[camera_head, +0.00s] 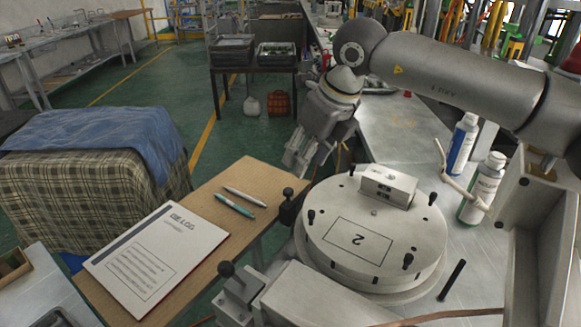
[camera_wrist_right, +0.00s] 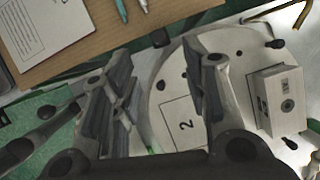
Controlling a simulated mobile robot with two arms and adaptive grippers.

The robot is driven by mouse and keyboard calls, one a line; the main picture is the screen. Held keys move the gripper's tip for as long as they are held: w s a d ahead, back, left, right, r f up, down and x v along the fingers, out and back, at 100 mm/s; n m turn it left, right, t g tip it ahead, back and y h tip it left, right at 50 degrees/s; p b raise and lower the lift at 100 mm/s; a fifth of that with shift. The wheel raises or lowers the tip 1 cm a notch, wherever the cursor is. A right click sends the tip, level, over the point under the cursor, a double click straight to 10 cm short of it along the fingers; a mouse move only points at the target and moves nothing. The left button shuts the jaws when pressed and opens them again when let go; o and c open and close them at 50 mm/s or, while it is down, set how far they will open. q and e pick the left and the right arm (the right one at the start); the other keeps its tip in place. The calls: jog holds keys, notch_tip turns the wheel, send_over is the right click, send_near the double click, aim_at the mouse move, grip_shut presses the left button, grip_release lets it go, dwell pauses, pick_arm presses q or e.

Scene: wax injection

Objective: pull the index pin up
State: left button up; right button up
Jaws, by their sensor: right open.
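A black-knobbed pin (camera_head: 288,193), which looks like the index pin, stands upright in a dark block at the left edge of the round plate marked 2 (camera_head: 330,195). In the right wrist view a black knob (camera_wrist_right: 160,38) at the plate's edge appears to be the same pin. My right gripper (camera_head: 301,162) points down just above and behind the pin, apart from it. In the right wrist view its fingers (camera_wrist_right: 158,95) are spread and empty, with the plate (camera_wrist_right: 165,75) below. My left gripper is in neither view.
A metal block (camera_head: 388,186) and several black pins stand on the plate. Another black knob (camera_head: 226,268) sits on a fixture at front left. Two bottles (camera_head: 481,188) stand at right. A wooden table (camera_head: 225,180) holds a document (camera_head: 157,258) and pens (camera_head: 235,205).

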aim_at(289, 190)
jog(key=p+x, duration=0.2)
jog(key=x, duration=0.8)
jog(key=shift+s+a+f, duration=0.1)
jog(key=shift+f, duration=0.1)
grip_shut()
